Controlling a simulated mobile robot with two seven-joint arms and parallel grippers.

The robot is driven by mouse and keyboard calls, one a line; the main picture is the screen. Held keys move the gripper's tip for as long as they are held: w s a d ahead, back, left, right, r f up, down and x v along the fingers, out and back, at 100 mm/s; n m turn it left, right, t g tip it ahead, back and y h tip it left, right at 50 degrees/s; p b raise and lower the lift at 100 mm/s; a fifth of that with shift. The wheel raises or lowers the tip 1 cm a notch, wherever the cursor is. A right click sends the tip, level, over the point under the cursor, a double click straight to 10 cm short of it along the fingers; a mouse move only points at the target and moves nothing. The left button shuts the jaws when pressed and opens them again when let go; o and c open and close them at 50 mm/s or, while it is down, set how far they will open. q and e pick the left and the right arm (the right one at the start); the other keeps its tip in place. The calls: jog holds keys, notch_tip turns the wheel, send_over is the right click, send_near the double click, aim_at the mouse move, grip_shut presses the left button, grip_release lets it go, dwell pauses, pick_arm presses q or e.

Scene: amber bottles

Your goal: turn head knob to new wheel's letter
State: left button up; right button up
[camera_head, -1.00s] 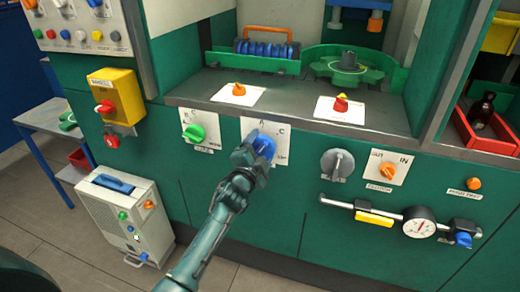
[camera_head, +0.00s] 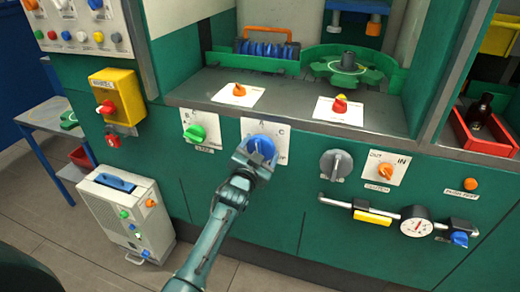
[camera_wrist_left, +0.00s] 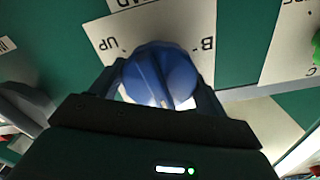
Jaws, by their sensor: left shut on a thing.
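The blue knob (camera_head: 262,147) sits on a white plate (camera_head: 283,128) on the green cabinet front. Letters A and C show on the plate in the head view. In the left wrist view, the knob (camera_wrist_left: 158,72) shows between the fingers, with an upside-down B, "UP" and part of "HEAD" on its plate. My left gripper (camera_head: 256,154) is shut on this knob, one finger on each side. A green toothed wheel (camera_head: 350,74) lies on the machine bed above; I cannot read a letter on it. My right gripper is not in view.
A green knob (camera_head: 195,133) is close on the left; a grey knob (camera_head: 336,163) and an orange IN/OUT knob (camera_head: 386,171) are on the right. The grey ledge (camera_head: 290,107) juts out above. A rail with a gauge (camera_head: 416,226) runs at lower right.

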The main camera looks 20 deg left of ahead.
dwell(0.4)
pick_arm(q)
jog(key=o, duration=1)
jog(key=s, duration=1.3)
jog(key=shift+a, duration=0.25)
jog(key=s+d+f+n+g+h+p, duration=0.1)
jog(key=s+f, duration=0.4)
jog(key=s, duration=0.6)
jog(key=s+d+f+n+g+h+p, duration=0.1)
jog(key=s+d+f+g+p, duration=0.2)
jog(key=s+f+g, duration=0.3)
jog(key=s+d, duration=0.1)
jog(key=s, duration=0.3)
jog(key=shift+s+n+h, duration=0.3)
jog(key=shift+s+h, duration=0.05)
jog(key=shift+h, duration=0.05)
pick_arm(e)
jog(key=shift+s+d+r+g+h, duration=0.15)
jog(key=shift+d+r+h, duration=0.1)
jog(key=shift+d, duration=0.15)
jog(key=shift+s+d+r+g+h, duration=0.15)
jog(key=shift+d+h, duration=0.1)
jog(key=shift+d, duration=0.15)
